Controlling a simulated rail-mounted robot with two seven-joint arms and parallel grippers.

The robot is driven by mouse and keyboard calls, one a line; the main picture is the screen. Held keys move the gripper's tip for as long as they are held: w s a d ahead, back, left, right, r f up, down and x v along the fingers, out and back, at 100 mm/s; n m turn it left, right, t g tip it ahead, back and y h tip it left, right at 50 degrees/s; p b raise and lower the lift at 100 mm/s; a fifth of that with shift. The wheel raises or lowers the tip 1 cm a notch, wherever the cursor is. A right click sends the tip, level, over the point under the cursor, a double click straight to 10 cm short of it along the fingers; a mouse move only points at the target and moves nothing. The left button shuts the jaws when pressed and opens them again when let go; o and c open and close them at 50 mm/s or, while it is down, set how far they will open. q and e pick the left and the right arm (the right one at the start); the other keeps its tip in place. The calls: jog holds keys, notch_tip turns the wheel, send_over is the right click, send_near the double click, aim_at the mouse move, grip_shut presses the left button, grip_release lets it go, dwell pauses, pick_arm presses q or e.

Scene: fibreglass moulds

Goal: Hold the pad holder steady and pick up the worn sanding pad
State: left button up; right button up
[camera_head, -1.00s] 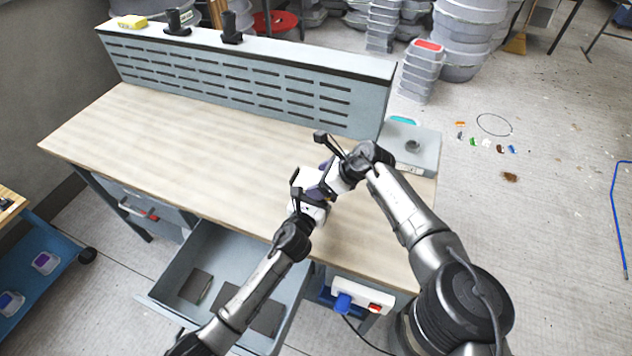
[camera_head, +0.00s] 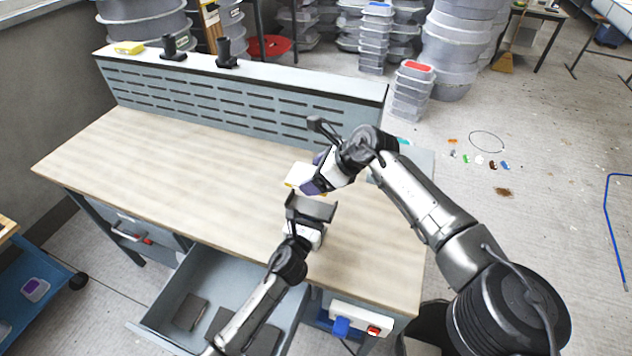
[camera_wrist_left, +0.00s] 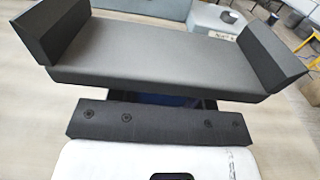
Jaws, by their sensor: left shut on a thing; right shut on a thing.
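My left gripper (camera_head: 303,222) is shut on the pad holder (camera_head: 313,208), a dark grey slab with two upturned ends, held above the bench. In the left wrist view the pad holder (camera_wrist_left: 150,55) fills the top, its upper face bare; a bit of blue shows beneath it, and the fingertips are hidden. My right gripper (camera_head: 326,170) is shut on a white and yellow-edged block with a purple part, apparently the worn sanding pad (camera_head: 300,178). The pad is behind the holder and apart from it. The right fingers are partly hidden.
The wooden bench top (camera_head: 150,165) is clear to the left. A slotted grey panel (camera_head: 240,105) runs along its back. An open drawer (camera_head: 190,285) with flat dark pieces is below the front edge. A blue cart (camera_head: 60,275) with a purple pad stands at left.

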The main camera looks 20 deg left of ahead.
jog(key=shift+r, duration=0.1)
pick_arm(q)
jog(key=o, duration=1.1)
jog(key=shift+o, duration=0.2)
jog(key=s, duration=1.2)
jog(key=shift+d, duration=0.35)
